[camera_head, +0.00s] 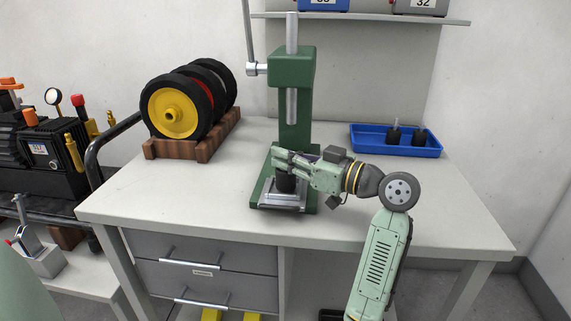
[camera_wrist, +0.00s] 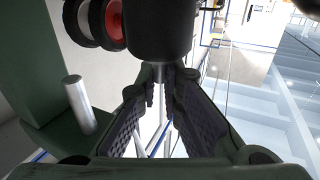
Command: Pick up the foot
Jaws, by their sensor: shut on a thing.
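The foot is a black, round piece with a thin metal stud. It shows under my gripper in the head view (camera_head: 286,184) and large at the top of the wrist view (camera_wrist: 160,32). My gripper (camera_head: 279,160) reaches in from the right and is shut on the foot. In the wrist view the fingertips (camera_wrist: 160,78) close around its stud. The foot is over the silver plate (camera_head: 282,199) at the base of the green arbor press (camera_head: 294,95). I cannot tell whether it touches the plate.
A blue tray (camera_head: 392,149) at the back right holds two more black feet (camera_head: 393,135). Wheels (camera_head: 178,108) stand in a wooden rack (camera_head: 185,148) at the left. The press ram hangs just behind my gripper. The bench (camera_head: 450,200) is clear at the front right.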

